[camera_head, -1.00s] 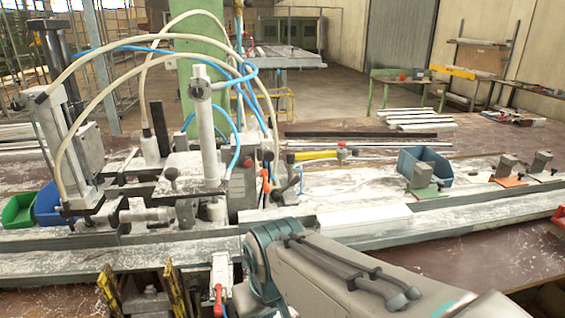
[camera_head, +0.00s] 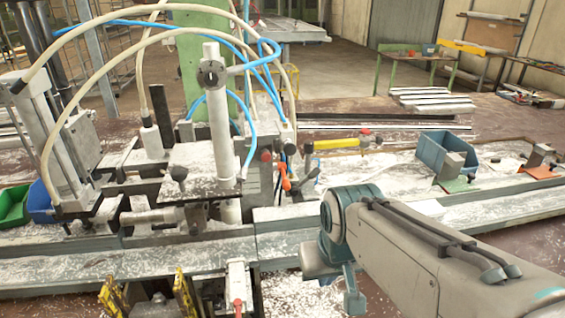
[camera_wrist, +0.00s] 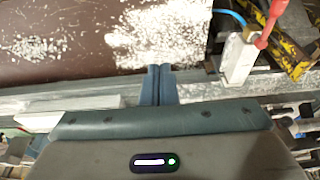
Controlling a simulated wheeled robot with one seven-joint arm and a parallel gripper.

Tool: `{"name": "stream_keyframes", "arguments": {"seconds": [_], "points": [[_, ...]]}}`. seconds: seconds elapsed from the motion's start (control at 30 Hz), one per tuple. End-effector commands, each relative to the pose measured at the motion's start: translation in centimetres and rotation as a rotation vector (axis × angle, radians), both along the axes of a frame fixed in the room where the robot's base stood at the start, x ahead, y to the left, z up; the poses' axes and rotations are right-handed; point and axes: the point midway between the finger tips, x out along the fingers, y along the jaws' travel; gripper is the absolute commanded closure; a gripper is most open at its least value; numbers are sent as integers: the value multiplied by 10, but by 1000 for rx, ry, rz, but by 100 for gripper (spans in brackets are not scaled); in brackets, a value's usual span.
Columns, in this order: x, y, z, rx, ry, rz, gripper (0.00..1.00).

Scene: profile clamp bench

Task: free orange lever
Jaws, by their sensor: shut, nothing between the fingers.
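The orange lever (camera_head: 286,178) stands on the clamp assembly in the middle of the head view, beside the upright grey cylinder (camera_head: 216,110), next to black knobs and a blue hose. My gripper (camera_head: 354,304) points down in front of the steel rail, to the right of and nearer than the lever, apart from it. In the wrist view its two teal fingertips (camera_wrist: 161,69) are together with nothing between them, above the bench's front edge. The orange lever cannot be made out in the wrist view.
A white valve block (camera_head: 237,278) with a red handle (camera_wrist: 272,20) sits at the front, beside yellow-black striped parts (camera_head: 186,293). Hoses arch over the clamp. A yellow-handled tool (camera_head: 337,144) and blue bin (camera_head: 447,150) lie right. The brown bench top (camera_wrist: 60,60) has white shavings.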

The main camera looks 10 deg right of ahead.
Motion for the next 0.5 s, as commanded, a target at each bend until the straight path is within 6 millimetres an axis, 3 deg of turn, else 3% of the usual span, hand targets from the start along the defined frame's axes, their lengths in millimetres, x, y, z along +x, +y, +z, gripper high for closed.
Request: {"name": "stream_keyframes", "arguments": {"seconds": [0.17,0.3,0.5], "points": [[56,-5,54,32,-17,-3,100],[115,-8,102,71,-39,9,100],[184,-18,154,122,-75,37,100]]}}
